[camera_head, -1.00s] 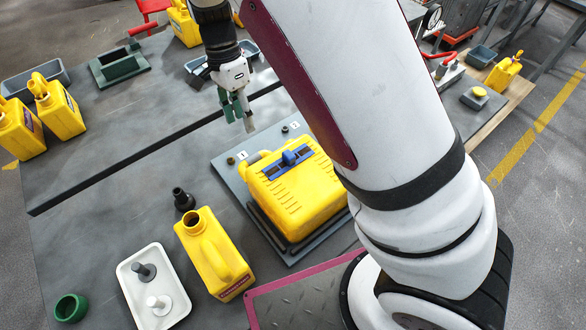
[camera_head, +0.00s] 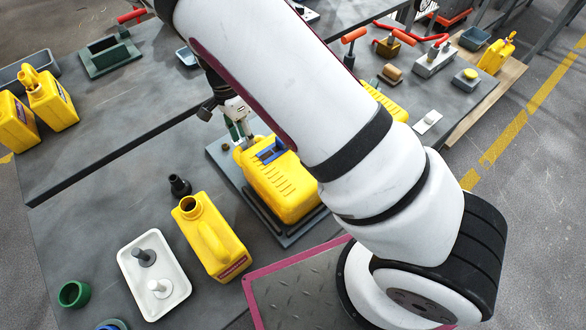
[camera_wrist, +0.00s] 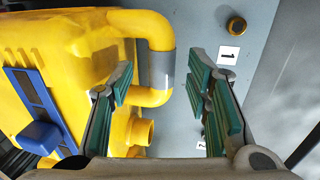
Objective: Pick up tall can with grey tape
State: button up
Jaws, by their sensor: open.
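The yellow can with grey tape (camera_head: 282,190) lies on a grey fixture plate (camera_head: 225,165), with a blue part (camera_head: 270,150) on its upper face. In the wrist view, the yellow can (camera_wrist: 75,50) fills the left side. Its curved handle carries a band of grey tape (camera_wrist: 161,69). My gripper (camera_head: 240,138) is over the handle end of the can, partly hidden by my arm. In the wrist view my gripper (camera_wrist: 163,85) is open, its green-padded fingers on either side of the taped handle. Whether the fingers are at handle depth I cannot tell.
Another yellow can (camera_head: 210,240) with an open neck stands in front, beside a black spout (camera_head: 180,185). A white tray (camera_head: 133,283) holds two pegs. A green ring (camera_head: 73,294) lies at front left. Two yellow cans (camera_head: 50,100) stand at far left. The plate bears a knob (camera_wrist: 237,25).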

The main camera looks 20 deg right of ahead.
jog(key=shift+s+d+f+p, duration=0.1)
jog(key=shift+f+p, duration=0.05)
jog(key=shift+f, duration=0.7)
jog(key=shift+s+d+f+p, duration=0.1)
jog(key=shift+f+p, duration=0.05)
jog(key=shift+f, duration=0.7)
grip_shut()
jog(key=shift+r, duration=0.15)
